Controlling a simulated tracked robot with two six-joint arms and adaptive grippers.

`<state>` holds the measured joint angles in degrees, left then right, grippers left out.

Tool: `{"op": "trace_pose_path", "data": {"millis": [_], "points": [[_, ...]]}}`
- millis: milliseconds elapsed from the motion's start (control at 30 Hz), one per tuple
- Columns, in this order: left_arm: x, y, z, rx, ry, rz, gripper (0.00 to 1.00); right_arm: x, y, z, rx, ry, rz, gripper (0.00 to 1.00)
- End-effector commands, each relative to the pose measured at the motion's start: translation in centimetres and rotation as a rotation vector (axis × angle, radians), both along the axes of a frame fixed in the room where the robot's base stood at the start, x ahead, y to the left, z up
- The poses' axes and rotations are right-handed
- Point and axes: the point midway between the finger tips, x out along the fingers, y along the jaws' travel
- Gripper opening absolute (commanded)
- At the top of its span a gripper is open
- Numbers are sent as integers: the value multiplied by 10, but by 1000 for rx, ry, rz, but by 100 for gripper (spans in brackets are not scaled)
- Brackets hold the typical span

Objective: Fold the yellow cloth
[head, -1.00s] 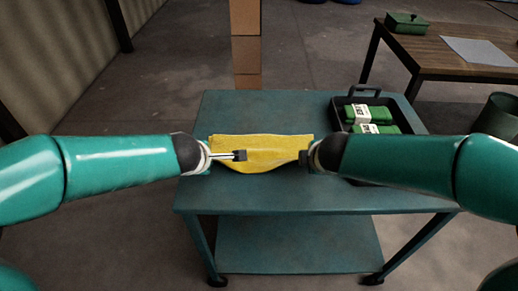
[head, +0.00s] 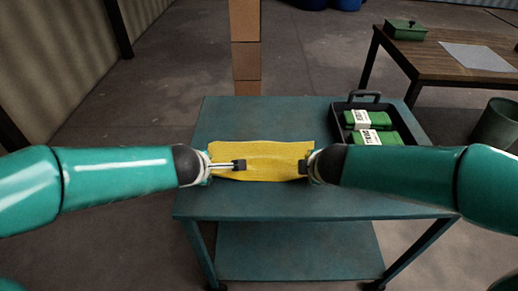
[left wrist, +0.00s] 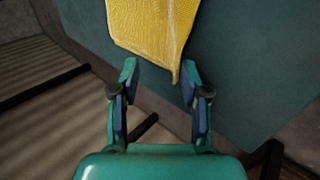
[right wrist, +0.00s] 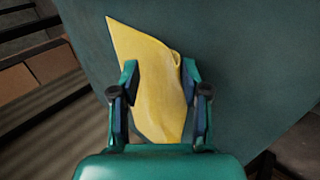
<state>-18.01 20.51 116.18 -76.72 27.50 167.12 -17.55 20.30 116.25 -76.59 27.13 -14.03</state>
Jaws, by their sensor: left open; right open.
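The yellow cloth (head: 262,152) lies on the teal cart top as a wide strip, with a soft crease or bulge along it. My left gripper (head: 240,165) is open at the cloth's left end. In the left wrist view, a pointed cloth corner (left wrist: 158,25) reaches just beyond and between the left fingertips (left wrist: 160,72). My right gripper (head: 306,166) is at the cloth's right end, largely hidden by its own arm. In the right wrist view, the right fingers (right wrist: 159,68) are open on either side of the cloth (right wrist: 157,95), which shows a curled edge.
The teal cart top (head: 260,112) is clear behind and in front of the cloth. A black tray (head: 342,122) with green banded bundles (head: 370,118) stands at its right. A cardboard stack (head: 246,60) rises behind the cart. A wooden table (head: 440,55) stands back right.

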Motion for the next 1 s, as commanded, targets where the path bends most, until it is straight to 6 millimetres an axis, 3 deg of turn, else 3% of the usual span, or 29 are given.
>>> {"op": "trace_pose_path", "data": {"millis": [267, 700, 1000], "points": [[-10, 0, 30, -3, -6, 2, 46, -10, 0, 30, 2, -6, -1, 46], [-53, -2, 83, -1, -4, -2, 46, -53, -1, 83, 1, -4, -2, 46], [-60, -1, 90, 0, 1, -1, 46, -60, -1, 90, -1, 0, -1, 46]]}}
